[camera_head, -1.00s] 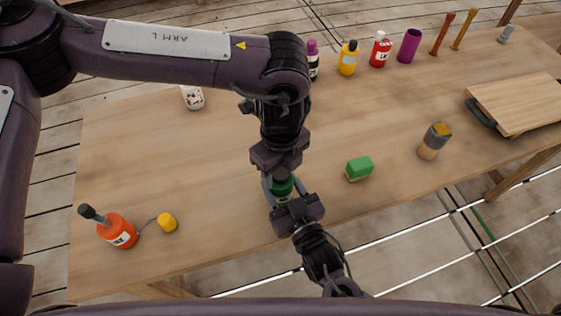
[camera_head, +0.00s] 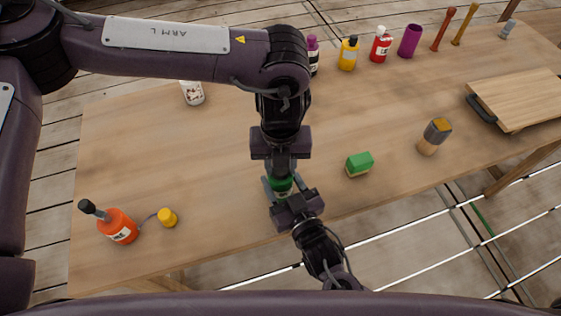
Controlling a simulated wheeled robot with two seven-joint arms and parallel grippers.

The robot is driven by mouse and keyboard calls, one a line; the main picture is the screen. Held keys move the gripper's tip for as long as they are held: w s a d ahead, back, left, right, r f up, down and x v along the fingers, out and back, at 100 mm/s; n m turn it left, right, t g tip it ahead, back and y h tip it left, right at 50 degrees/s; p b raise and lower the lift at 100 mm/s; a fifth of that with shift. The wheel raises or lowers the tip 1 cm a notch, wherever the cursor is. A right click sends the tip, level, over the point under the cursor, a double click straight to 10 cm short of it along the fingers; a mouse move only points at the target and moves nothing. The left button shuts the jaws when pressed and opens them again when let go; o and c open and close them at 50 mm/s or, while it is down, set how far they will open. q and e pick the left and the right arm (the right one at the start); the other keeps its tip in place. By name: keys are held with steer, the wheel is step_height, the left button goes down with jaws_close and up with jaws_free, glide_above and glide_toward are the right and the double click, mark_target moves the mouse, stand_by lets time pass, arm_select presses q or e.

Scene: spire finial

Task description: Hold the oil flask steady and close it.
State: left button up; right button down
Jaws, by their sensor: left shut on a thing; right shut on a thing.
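A green flask (camera_head: 281,184), which I take to be the oil flask, stands near the table's front edge, mostly hidden by my grippers. My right gripper (camera_head: 283,188) comes from the front and is shut on the flask's body, one finger on each side. My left gripper (camera_head: 281,168) points down from above and is shut at the flask's top. The cap there is hidden by the gripper, so I cannot tell how it sits.
A green sponge (camera_head: 359,163) and a brush (camera_head: 434,136) lie to the right. Several bottles and a purple cup (camera_head: 410,41) line the back. A wooden board (camera_head: 520,100) is at far right.

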arm_select(q)
steer(key=m, duration=0.6)
steer(key=shift+m, duration=0.4)
steer(key=m, duration=0.6)
steer(key=shift+m, duration=0.3)
steer(key=m, duration=0.6)
steer(key=shift+m, duration=0.4)
steer(key=m, duration=0.4)
steer(key=shift+f, duration=0.1)
steer(key=o, duration=1.1)
steer(key=shift+r, duration=2.3)
